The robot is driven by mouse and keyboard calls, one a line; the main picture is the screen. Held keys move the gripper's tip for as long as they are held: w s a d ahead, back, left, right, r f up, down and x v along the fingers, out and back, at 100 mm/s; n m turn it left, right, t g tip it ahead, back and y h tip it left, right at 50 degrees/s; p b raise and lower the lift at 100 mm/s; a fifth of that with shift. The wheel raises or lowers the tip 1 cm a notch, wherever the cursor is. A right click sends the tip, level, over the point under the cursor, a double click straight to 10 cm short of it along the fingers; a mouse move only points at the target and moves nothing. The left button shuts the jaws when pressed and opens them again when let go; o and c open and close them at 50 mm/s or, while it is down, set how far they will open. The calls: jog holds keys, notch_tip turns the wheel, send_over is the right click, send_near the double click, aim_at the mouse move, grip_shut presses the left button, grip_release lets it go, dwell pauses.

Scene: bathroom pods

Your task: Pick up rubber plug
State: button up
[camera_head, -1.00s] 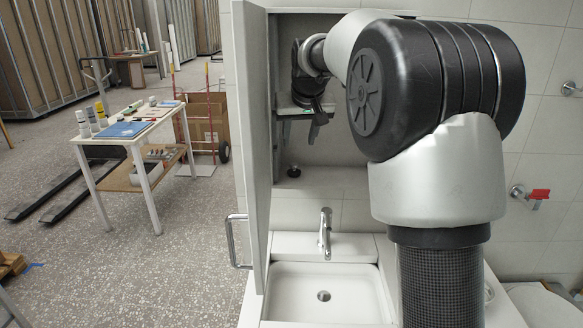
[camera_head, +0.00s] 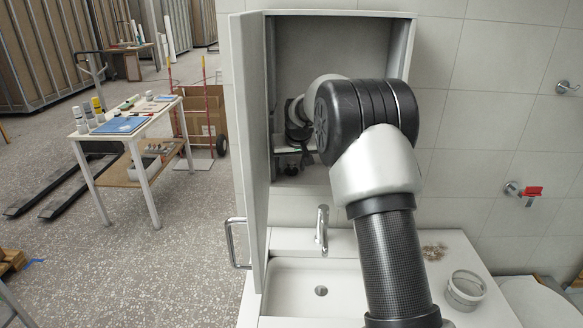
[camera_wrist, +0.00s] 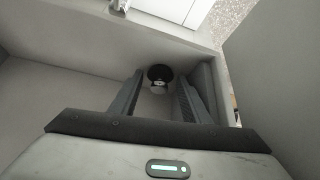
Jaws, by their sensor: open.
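The rubber plug (camera_wrist: 160,74) is a small dark round piece with a pale lower part in the wrist view. It sits on the cabinet floor close to a corner. My gripper (camera_wrist: 157,80) is open, with one finger on each side of the plug in the picture. I cannot tell whether the fingertips are level with it or still short of it. Nothing is between the fingers' inner pads. In the head view the plug shows as a dark spot (camera_head: 291,170) low in the cabinet, just under my gripper.
The open wall cabinet (camera_head: 411,50) surrounds my gripper, with its door (camera_head: 250,130) swung out at left. Below are a tap (camera_head: 322,225) and sink (camera_head: 300,302). A translucent ring-shaped container (camera_head: 465,288) and brownish debris (camera_head: 434,251) lie on the counter at right.

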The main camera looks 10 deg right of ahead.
jog(key=shift+w+f, duration=0.15)
jog(key=shift+f, duration=0.05)
jog(key=c, duration=0.8)
